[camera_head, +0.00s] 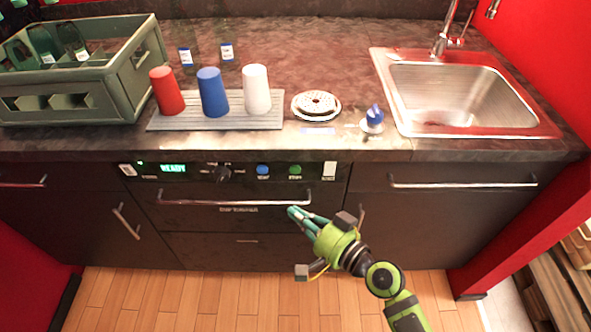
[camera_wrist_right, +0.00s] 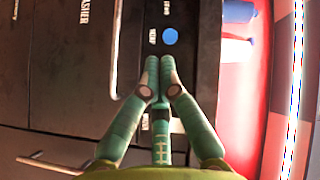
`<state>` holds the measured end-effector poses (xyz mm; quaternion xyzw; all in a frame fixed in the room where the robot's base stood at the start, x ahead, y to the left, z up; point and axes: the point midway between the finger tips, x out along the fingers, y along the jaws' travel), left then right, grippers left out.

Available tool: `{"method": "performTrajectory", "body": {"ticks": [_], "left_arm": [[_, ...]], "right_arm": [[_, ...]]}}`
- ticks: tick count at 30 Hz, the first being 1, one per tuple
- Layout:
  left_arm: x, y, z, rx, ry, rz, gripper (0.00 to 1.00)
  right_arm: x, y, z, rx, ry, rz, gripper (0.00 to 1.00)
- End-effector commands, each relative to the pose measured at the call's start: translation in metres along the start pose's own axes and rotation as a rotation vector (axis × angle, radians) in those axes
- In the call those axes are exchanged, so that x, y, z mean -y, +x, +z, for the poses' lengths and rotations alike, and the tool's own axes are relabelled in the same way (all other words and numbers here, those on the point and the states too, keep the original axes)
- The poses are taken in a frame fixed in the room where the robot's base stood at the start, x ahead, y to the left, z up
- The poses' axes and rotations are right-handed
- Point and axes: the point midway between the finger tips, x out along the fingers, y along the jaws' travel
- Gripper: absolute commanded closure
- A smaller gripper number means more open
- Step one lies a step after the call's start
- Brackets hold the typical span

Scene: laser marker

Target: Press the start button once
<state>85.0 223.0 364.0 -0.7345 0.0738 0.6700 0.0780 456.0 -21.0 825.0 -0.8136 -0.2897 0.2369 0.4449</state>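A dark control panel on the drawer front carries a blue round button (camera_head: 263,170) and a green round button (camera_head: 295,170). Their small labels are too blurred to read in the head view. A green display (camera_head: 173,168) reads READY. My right gripper (camera_head: 293,212) has its teal fingers together and empty, below and apart from the panel, near the drawer handle. In the right wrist view the shut fingertips (camera_wrist_right: 165,68) point toward the panel, just below the blue button (camera_wrist_right: 170,36) in the picture. The green button does not show there. My left gripper is not in view.
A long metal handle (camera_head: 235,201) runs below the panel. A dark knob (camera_head: 223,174) sits left of the buttons. On the counter are a green crate (camera_head: 140,75), red (camera_head: 166,91), blue (camera_head: 212,92) and white (camera_head: 256,90) cups, and a sink (camera_head: 455,92).

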Motion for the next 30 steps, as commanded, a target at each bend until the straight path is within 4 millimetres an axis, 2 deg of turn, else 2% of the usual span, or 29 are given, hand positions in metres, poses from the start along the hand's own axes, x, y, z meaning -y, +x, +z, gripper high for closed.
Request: {"method": "performTrajectory", "body": {"ticks": [7,21,30], "left_arm": [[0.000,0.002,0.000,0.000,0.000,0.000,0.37],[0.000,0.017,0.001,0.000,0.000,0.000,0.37],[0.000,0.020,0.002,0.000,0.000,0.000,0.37]], "right_arm": [[-0.005,0.010,-0.010,-0.001,-0.002,0.000,1.00],[-0.023,0.053,-0.050,0.000,-0.002,0.000,1.00],[-0.025,0.061,-0.058,0.000,0.000,0.002,1.00]]}}
